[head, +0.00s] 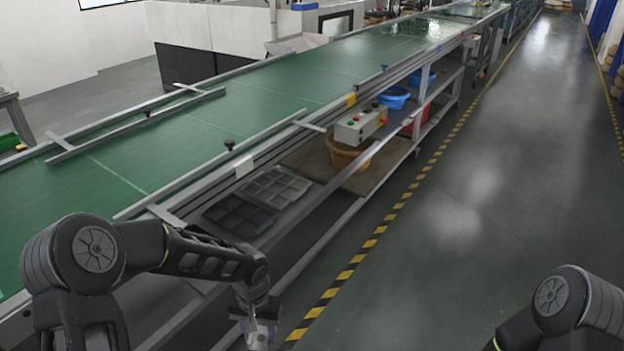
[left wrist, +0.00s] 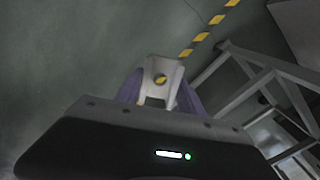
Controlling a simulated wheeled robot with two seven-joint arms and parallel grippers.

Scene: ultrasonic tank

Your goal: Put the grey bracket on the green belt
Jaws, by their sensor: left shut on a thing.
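The green belt (head: 262,100) runs from the lower left to the far upper right in the head view. My left gripper (head: 259,332) hangs low in front of the conveyor, on the aisle side, below belt height. In the left wrist view its purple fingers (left wrist: 159,93) are shut on the grey bracket (left wrist: 159,76), a pale piece with a round hole. In the head view the bracket is too small and too near the bottom edge to make out clearly. My right gripper is out of view; only part of the right arm shows at the lower right.
Metal guide rails (head: 215,175) edge the belt. Dark trays (head: 262,199), a control box (head: 358,125), an orange basket (head: 346,152) and blue bowls (head: 394,97) sit along the conveyor's near side. Yellow-black tape (head: 372,243) marks the clear aisle floor.

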